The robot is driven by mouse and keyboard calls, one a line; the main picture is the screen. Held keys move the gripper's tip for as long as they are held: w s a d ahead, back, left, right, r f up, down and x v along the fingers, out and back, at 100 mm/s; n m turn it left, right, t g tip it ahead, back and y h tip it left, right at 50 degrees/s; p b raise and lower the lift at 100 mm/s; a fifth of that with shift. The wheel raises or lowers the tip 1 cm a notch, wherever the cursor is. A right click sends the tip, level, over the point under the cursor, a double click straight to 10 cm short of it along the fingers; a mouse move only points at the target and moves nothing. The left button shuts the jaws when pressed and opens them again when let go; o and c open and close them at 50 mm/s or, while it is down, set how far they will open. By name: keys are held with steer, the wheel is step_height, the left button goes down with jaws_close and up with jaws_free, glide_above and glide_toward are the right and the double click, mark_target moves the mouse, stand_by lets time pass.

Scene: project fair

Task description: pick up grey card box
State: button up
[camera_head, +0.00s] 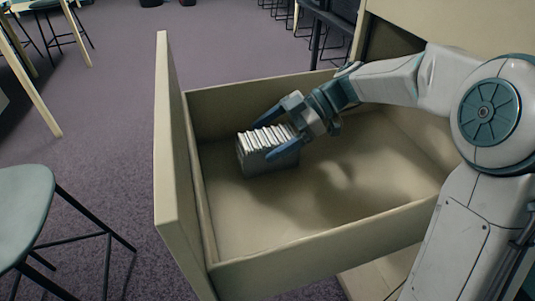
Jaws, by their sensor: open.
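The grey card box (263,158) stands in an open drawer, toward its far left part. It is a small grey box with a row of white cards showing at its open top. My gripper (268,132) reaches in from the right and is open around the box's upper part. One finger lies over the near right side and the other is by the far side. I cannot tell whether either finger touches the box.
The pale wooden drawer (320,257) has low walls and a taller front panel (173,170) at the left. Its floor is otherwise bare. A green chair (24,208) stands at the left on purple carpet. A cabinet (450,22) rises at the back right.

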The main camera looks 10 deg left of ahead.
steer(key=shift+s+a+f, duration=0.2)
steer(key=shift+a+f, duration=0.05)
steer(key=shift+a, duration=0.05)
steer(key=shift+r, duration=0.1)
steer(key=c, duration=1.3)
